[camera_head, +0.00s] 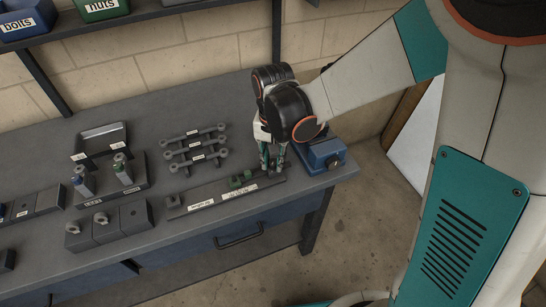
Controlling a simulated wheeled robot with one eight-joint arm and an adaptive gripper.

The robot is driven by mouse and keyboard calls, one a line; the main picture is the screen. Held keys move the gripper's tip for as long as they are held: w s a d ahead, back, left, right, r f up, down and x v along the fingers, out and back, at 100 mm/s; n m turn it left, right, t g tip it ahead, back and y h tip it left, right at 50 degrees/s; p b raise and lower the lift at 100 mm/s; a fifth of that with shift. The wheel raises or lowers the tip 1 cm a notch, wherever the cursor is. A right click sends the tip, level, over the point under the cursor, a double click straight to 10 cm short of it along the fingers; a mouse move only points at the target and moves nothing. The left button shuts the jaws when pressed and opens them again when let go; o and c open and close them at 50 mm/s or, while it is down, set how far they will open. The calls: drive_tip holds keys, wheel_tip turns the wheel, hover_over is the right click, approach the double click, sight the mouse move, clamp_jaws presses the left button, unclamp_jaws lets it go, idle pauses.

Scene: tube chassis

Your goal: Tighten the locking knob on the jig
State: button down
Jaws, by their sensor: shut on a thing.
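The jig (222,198) is a long dark bar with white labels, lying along the front of the workbench. A green clamp-like block (240,179) stands on it right of the middle. My gripper (272,168) points down over the jig's right end, just right of the green block. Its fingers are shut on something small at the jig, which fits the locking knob. The fingers hide the knob itself, so its turn cannot be seen.
A blue vise-like block (322,154) stands close to the right of my gripper at the bench corner. Several grey rods (194,148) lie behind the jig. A holder with bottles (105,180) and dark blocks (110,222) stand left. Bins (28,20) sit on a shelf.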

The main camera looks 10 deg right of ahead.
drive_tip(key=c, duration=1.4)
unclamp_jaws()
drive_tip(key=shift+o, duration=0.2)
